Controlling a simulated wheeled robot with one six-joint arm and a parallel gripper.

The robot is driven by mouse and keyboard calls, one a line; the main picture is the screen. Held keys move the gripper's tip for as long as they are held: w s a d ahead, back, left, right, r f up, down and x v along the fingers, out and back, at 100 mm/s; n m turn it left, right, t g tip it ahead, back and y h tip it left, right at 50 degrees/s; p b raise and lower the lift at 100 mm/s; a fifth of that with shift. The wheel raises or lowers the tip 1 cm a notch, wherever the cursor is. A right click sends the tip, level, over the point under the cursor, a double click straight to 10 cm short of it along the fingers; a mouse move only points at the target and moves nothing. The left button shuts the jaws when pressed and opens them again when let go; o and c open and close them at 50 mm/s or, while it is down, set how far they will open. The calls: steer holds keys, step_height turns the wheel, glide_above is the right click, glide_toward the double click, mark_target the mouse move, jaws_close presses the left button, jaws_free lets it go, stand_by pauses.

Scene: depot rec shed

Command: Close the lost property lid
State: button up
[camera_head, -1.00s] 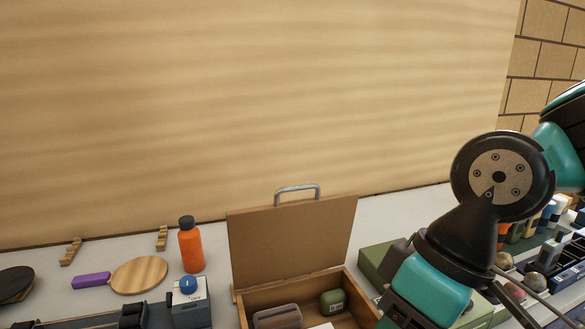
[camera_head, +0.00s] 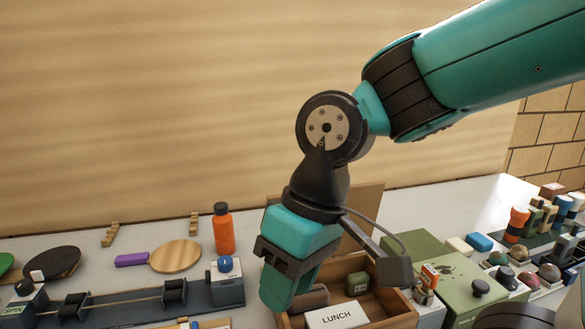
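The lost property box is an open wooden box (camera_head: 398,308) at the bottom middle of the head view. Its brown lid (camera_head: 368,203) stands raised at the back edge, mostly hidden behind my arm. The grey handle on the lid's top edge is hidden. My gripper (camera_head: 288,290) points down in front of the lid, over the left part of the box in the picture. Its fingers overlap in this view, so their opening cannot be judged.
A green case (camera_head: 455,290) is close on the right. Several small items crowd the far right. The wall (camera_head: 150,100) rises behind the table.

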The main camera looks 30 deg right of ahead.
steer(key=w+d+r+m+g+h+p, duration=0.1)
steer(key=w+d+r+m+h+p, duration=0.4)
steer(key=w+d+r+m, duration=1.85)
steer(key=s+a+f+p, duration=0.1)
steer(key=f, duration=0.5)
steer(key=s+a+f+m+y+p, duration=0.1)
steer(key=s+f, duration=0.1)
steer(key=f, duration=0.5)
steer(key=s+a+f+m+p, duration=0.1)
steer(key=s+a+f+p, duration=0.1)
steer(key=f, duration=0.4)
steer(key=shift+a+f+y, duration=0.1)
steer(key=shift+f+y, duration=0.2)
steer(key=shift+f, duration=0.1)
jaws_close()
